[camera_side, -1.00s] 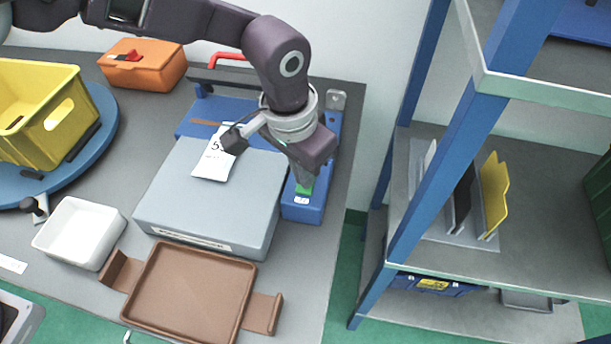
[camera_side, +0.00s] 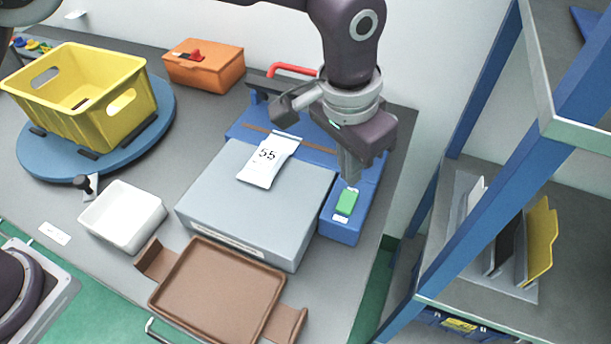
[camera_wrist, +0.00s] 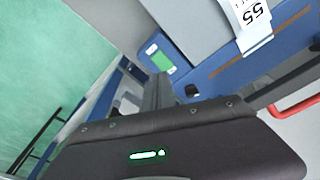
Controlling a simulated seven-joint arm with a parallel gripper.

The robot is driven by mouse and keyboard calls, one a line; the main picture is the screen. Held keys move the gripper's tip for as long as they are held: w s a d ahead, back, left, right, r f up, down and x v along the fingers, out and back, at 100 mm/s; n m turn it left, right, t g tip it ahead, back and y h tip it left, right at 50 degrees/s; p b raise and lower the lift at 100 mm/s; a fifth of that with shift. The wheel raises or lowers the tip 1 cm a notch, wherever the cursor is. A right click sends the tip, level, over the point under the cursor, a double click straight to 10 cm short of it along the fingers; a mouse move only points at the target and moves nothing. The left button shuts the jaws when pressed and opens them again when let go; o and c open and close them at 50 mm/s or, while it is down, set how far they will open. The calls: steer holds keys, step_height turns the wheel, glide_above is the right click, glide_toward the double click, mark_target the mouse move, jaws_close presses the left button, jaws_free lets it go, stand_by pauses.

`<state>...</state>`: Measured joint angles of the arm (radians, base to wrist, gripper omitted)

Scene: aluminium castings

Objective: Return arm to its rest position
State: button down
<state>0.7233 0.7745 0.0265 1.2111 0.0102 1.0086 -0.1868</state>
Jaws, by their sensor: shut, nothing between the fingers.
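My gripper (camera_side: 349,172) hangs pointing down over the right side of a blue-based machine, just behind and above a small green pad (camera_side: 346,202). Its fingers are together with nothing between them. In the wrist view the closed fingers (camera_wrist: 159,92) show in the middle, and the green pad (camera_wrist: 161,61) lies just beyond them, uncovered. The fingertips look apart from the pad. The blue base (camera_side: 343,228) carries a grey box (camera_side: 240,205). A white label with "55" (camera_side: 268,160) lies on the box's top; it also shows in the wrist view (camera_wrist: 250,22).
A red handle (camera_side: 293,70) stands behind the machine near the arm. A blue-framed shelf (camera_side: 470,190) rises on the right. A brown tray (camera_side: 218,293), white bin (camera_side: 122,217), yellow crate (camera_side: 85,100) on a blue turntable (camera_side: 165,110), and orange box (camera_side: 205,66) occupy the bench.

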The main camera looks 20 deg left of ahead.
steer(key=s+a+r+n+t, duration=0.1)
steer(key=s+a+r+n, duration=0.15)
steer(key=a+r, duration=0.7)
steer(key=s+a+r+n+t, duration=0.1)
steer(key=s+a+r, duration=0.4)
steer(key=a, duration=0.7)
steer(key=s+a+f+n+t, duration=0.2)
steer(key=s+a, duration=0.9)
steer(key=s, duration=0.4)
steer(key=shift+y, duration=0.4)
steer(key=shift+n, duration=0.25)
